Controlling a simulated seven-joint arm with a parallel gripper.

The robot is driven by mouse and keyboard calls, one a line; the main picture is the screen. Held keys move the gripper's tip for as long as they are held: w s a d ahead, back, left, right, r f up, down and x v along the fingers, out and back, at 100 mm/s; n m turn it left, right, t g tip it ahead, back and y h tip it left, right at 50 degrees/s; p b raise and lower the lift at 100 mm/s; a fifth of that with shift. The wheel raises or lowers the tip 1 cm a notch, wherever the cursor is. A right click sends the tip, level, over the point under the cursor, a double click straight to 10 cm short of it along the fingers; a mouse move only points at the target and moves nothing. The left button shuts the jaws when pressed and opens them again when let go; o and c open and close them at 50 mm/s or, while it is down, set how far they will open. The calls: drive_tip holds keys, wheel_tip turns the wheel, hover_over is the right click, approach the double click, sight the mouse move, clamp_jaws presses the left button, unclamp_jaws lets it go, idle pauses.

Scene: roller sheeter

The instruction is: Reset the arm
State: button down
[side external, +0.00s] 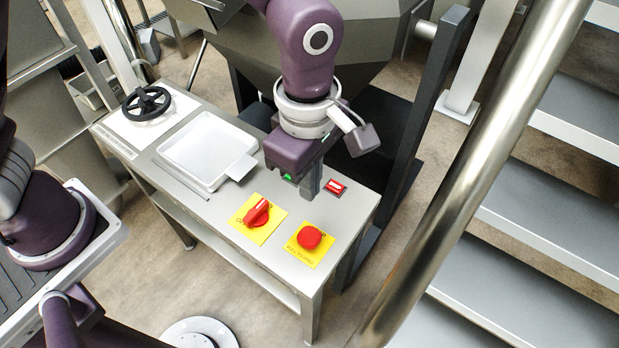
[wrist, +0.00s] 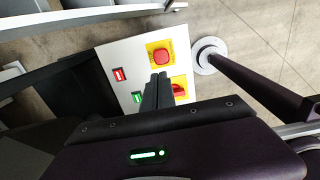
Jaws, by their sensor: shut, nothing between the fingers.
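My gripper (side external: 309,190) is shut and empty. In the side view it points down over the right part of the grey control table (side external: 190,207), between the green button (side external: 287,177) and the red rocker switch (side external: 335,187). In the wrist view the gripper's fingers (wrist: 157,80) show dark and together, over the panel near the red emergency button (wrist: 162,56). I cannot tell whether the fingertips touch the table.
A red rotary knob (side external: 258,213) and the red emergency button (side external: 310,237) sit on yellow plates at the table's front. A white tray (side external: 195,160) and a black handwheel (side external: 147,103) are to the left. A metal handrail (side external: 470,170) and stairs (side external: 540,220) stand at right.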

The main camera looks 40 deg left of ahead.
drive_tip(key=shift+r, duration=0.2)
drive_tip(key=s+a+r+m+t+h, duration=0.1)
drive_tip(key=s+a+r+m+t, duration=0.25)
drive_tip(key=a+r+m, duration=0.8)
drive_tip(key=s+a+r+m+t+y, duration=0.1)
drive_tip(key=s+a+r+m+t, duration=0.1)
drive_tip(key=s+a+m, duration=0.4)
drive_tip(key=s+a+r, duration=0.1)
drive_tip(key=s+a, duration=0.2)
drive_tip(key=a, duration=0.1)
drive_tip(key=shift+s+a+r, duration=0.15)
drive_tip(key=shift+s+r, duration=0.15)
drive_tip(key=shift+m, duration=0.25)
